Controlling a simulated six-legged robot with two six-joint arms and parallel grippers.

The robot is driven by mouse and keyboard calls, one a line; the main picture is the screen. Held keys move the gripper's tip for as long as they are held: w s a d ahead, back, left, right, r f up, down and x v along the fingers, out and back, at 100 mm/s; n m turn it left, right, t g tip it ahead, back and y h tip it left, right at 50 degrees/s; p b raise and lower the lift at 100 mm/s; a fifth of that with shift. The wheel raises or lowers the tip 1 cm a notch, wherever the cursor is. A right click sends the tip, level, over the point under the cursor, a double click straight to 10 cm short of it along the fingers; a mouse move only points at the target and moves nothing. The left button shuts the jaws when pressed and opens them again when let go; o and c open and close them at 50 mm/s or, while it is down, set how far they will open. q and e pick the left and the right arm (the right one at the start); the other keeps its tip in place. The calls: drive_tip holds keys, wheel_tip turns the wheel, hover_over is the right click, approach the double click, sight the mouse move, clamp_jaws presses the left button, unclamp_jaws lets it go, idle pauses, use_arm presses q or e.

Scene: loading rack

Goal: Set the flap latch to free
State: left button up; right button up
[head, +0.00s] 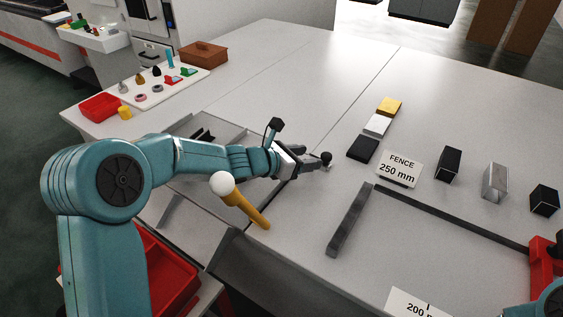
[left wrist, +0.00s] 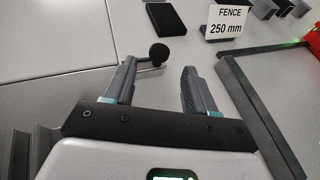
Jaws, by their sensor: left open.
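The flap latch shows as a short lever with a round black knob (head: 326,158) on the grey table top, near the seam between table panels. In the left wrist view the knob (left wrist: 159,53) is at the end of a short metal arm. My left gripper (head: 308,164) is open and empty, just left of the knob. In the left wrist view, the open fingers (left wrist: 158,72) have the knob between and slightly beyond their tips. I cannot tell whether a finger touches it. My right gripper is not in view.
A yellow handle with a white ball (head: 240,203) stands close below my left forearm. A dark fence bar (head: 349,220) and a "FENCE 250 mm" sign (head: 398,169) lie to the right. Yellow, white and black blocks sit behind. A red tray (head: 101,107) is at the left.

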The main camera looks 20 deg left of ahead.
use_arm(q)
drive_tip(key=v, duration=0.9)
drive_tip(key=shift+s+r, duration=0.15)
drive_tip(key=shift+s, duration=0.05)
drive_tip(key=shift+s+a, duration=0.1)
drive_tip(key=shift+a, duration=0.1)
